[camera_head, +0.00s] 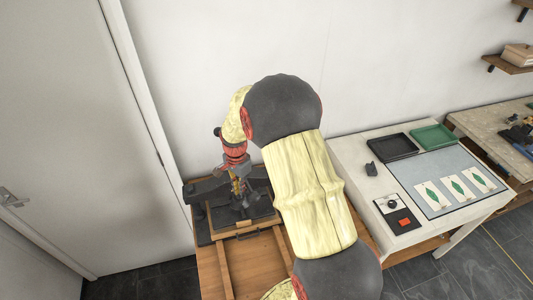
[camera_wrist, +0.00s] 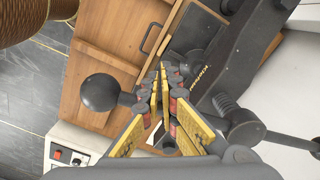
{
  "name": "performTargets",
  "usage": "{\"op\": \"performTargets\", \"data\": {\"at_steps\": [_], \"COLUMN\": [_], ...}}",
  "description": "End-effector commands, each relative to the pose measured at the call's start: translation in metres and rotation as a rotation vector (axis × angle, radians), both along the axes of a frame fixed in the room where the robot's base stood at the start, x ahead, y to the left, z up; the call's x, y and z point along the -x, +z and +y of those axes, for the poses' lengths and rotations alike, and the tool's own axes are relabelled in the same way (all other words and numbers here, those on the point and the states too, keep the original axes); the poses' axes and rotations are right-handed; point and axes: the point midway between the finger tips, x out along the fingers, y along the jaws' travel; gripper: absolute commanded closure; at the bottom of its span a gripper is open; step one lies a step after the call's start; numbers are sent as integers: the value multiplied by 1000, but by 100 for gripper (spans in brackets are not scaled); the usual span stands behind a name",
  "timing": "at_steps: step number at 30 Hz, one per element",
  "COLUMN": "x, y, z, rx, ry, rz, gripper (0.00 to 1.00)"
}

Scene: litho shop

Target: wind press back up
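The press (camera_head: 238,208) is a dark iron press with a flat bed, at the back left of a wooden bench in the head view. In the wrist view its dark lettered beam (camera_wrist: 205,72) runs diagonally at the right. A dark ball-ended handle (camera_wrist: 100,92) comes in from the left toward my fingers. Another dark bar with a knob (camera_wrist: 232,112) shows to the right. My gripper (camera_wrist: 162,80) has its yellow fingers drawn nearly together over the press, with no object visible between them. In the head view my gripper (camera_head: 238,184) points down at the press; contact with the handle is unclear.
The wooden bench (camera_head: 258,262) has raised rails in front of the press. A door (camera_head: 70,120) is at left.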

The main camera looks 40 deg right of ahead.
Motion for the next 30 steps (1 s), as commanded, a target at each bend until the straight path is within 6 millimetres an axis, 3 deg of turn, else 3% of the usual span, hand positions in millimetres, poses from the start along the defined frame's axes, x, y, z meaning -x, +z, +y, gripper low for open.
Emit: {"op": "performTargets", "data": {"at_steps": [7, 15, 30], "x": [15, 19, -1], "y": [0, 1, 3], "z": [-32, -69, -134], "rx": [-2, -1, 0], "ry": [-4, -4, -2], "rz": [5, 4, 1], "gripper": [100, 100, 100]}}
